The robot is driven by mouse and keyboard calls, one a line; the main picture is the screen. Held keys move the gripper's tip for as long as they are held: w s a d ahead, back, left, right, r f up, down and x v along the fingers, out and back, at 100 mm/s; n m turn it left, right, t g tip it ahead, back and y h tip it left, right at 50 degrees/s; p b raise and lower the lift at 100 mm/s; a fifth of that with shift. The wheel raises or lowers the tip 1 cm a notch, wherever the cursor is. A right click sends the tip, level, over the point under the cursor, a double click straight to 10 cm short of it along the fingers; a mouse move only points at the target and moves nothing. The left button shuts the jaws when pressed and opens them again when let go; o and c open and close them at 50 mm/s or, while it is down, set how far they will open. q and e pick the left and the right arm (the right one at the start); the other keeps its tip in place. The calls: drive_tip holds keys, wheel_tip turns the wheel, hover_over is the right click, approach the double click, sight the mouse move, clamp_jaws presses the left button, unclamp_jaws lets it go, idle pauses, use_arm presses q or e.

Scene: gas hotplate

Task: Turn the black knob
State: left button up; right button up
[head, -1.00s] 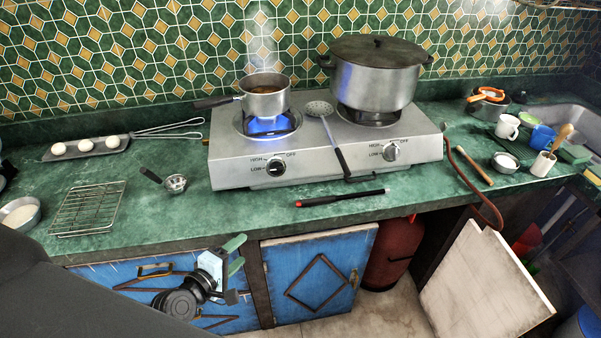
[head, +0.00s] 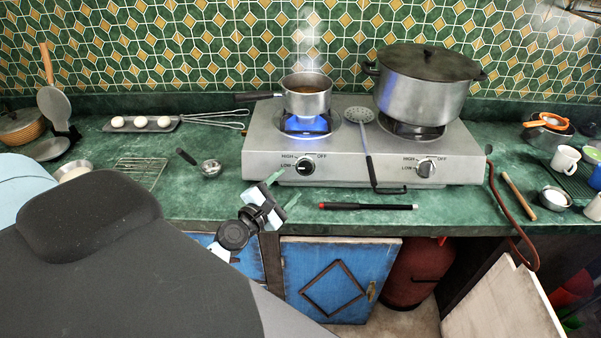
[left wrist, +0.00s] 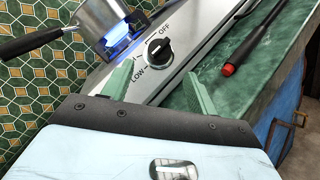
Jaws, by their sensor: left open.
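The black knob (head: 305,167) sits on the left part of the silver hotplate's front panel (head: 345,172), between HIGH, LOW and OFF marks. The burner behind it shows a blue flame (head: 306,123). My left gripper (head: 276,188) is open and empty, just in front of and below the knob at the counter's front edge. In the left wrist view the knob (left wrist: 158,50) lies beyond the two green fingertips (left wrist: 158,77), apart from them. A second, grey-looking knob (head: 426,168) is on the right part of the panel. My right gripper is not in view.
A steaming saucepan (head: 306,98) stands over the flame, its handle pointing left. A big lidded pot (head: 420,95) is on the right burner. A skimmer (head: 361,116) lies between them, and a black-and-red rod (head: 368,206) lies on the counter in front.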

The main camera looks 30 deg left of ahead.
sight(302, 170)
use_arm(q)
drive_tip(key=shift+w, duration=3.4)
drive_tip(key=c, duration=1)
